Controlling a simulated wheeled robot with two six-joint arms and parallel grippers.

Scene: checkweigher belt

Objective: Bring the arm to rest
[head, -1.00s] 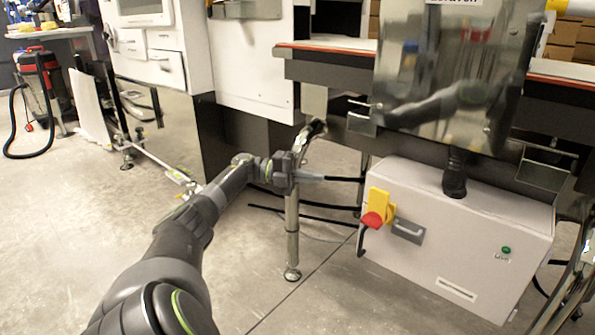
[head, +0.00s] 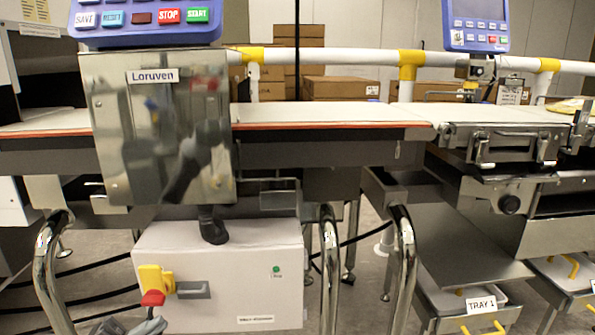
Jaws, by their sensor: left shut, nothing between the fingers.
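My left gripper (head: 148,326) shows only in part at the bottom edge of the head view, left of the middle. It is shut and empty, just below the red and yellow switch in the picture. Most of my left arm is below the frame. My right gripper is out of view.
A white cabinet (head: 232,265) with a red and yellow rotary switch (head: 154,284) stands under the belt (head: 330,114). A steel Loruven box (head: 110,140) hangs in front. Bent steel legs (head: 329,270) stand right of the cabinet. Trays (head: 447,300) sit low at the right.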

